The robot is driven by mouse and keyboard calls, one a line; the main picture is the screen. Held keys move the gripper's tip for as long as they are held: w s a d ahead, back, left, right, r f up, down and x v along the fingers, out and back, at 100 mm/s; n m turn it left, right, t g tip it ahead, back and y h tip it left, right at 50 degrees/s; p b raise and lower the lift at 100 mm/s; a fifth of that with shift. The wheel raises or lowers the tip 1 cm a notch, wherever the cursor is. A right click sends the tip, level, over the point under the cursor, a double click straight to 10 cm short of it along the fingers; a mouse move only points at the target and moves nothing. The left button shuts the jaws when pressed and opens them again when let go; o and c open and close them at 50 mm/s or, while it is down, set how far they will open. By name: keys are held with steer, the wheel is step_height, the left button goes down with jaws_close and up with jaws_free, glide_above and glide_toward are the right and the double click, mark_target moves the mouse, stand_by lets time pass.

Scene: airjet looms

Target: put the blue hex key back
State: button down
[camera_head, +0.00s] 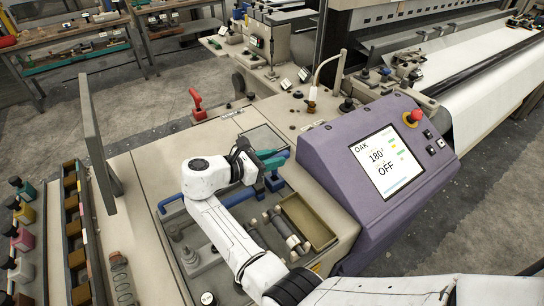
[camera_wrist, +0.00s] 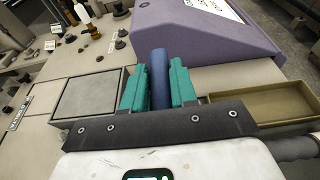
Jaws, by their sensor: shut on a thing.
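My gripper (camera_head: 272,161) is above the machine's top deck, between a grey square plate and an olive tray. Its teal fingers show clearly in the wrist view (camera_wrist: 160,82), closed on both sides of a blue shaft, which I take to be the blue hex key (camera_wrist: 160,66). In the head view, blue parts of the key (camera_head: 274,183) show just below and beside the fingers. The key's full shape is partly hidden by the fingers and gripper body. I cannot tell whether its lower end touches the deck.
The olive tray (camera_head: 309,222) lies right of my arm, with grey rollers (camera_head: 283,229) beside it. The grey square plate (camera_wrist: 88,97) is left of the fingers. A purple control console (camera_head: 322,147) stands close on the right. A blue bar (camera_head: 172,202) runs behind my arm. A red lever (camera_head: 197,104) stands farther back.

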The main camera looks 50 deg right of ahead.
steer(key=shift+f, duration=0.35)
jaws_free()
stand_by(0.5)
steer(key=shift+a+r, duration=0.1)
stand_by(0.6)
steer(key=shift+p+v, duration=1)
steer(key=shift+v, duration=3.9)
